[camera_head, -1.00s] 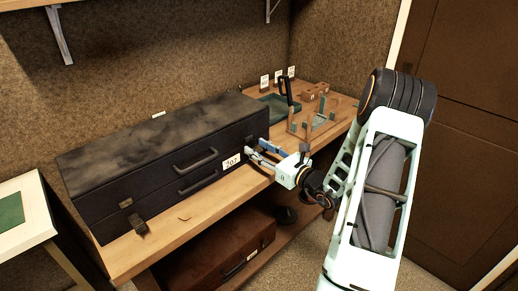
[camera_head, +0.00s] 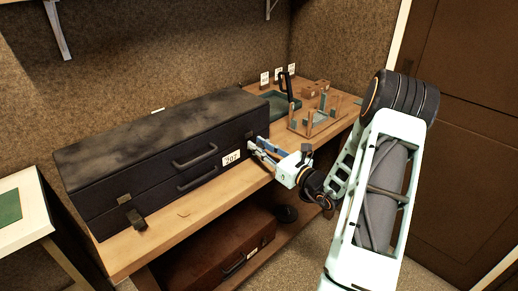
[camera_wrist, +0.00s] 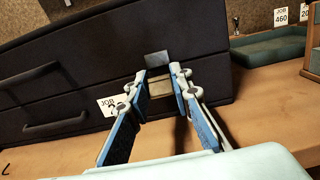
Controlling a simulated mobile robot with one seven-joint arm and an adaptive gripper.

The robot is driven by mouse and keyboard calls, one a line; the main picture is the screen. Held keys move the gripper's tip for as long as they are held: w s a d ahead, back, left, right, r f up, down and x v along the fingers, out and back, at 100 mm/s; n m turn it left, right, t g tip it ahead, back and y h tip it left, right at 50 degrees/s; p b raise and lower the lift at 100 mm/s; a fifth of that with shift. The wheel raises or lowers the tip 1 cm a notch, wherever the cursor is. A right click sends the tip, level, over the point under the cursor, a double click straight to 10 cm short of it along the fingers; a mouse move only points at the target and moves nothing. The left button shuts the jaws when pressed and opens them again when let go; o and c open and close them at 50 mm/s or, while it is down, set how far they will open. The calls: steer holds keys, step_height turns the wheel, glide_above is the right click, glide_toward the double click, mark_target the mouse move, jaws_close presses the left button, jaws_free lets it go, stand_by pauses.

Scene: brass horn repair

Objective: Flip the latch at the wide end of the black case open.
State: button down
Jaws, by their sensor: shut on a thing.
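The long black case (camera_head: 190,160) lies closed on the wooden bench, its front face towards me. At its right end, a metal latch (camera_wrist: 158,61) shows in the wrist view, with a pale tab below it between my fingertips. My gripper (camera_wrist: 162,82) is shut on this latch, its blue-padded fingers on either side of the tab. In the head view my gripper (camera_head: 257,148) reaches the right end of the case front, and its fingers partly hide the latch. A second latch (camera_head: 125,199) is at the left end, with a flap hanging below its plate.
Two handles and a job card (camera_head: 231,158) are on the case front, left of my gripper. A green tray (camera_head: 283,106) and a wooden peg stand (camera_head: 318,122) are further right on the bench. A brown case (camera_head: 215,255) lies on the shelf below.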

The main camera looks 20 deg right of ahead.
steer(key=f+t+b, duration=0.1)
steer(key=b, duration=0.2)
steer(key=f+t+y+b, duration=0.1)
steer(key=t+b, duration=0.1)
steer(key=b, duration=0.1)
steer(key=shift+s+d+f, duration=0.15)
steer(key=shift+s, duration=0.15)
steer(key=t+b, duration=0.1)
steer(key=b, duration=0.1)
steer(key=t+y+b, duration=0.1)
steer(key=b, duration=0.1)
steer(key=shift+f+t, duration=0.4)
steer(key=shift+s+b, duration=0.1)
steer(key=shift+b, duration=0.45)
steer(key=shift+t, duration=0.3)
steer(key=shift+r, duration=0.1)
steer(key=c, duration=1.7)
jaws_free()
steer(key=v, duration=1.2)
steer(key=shift+r, duration=0.1)
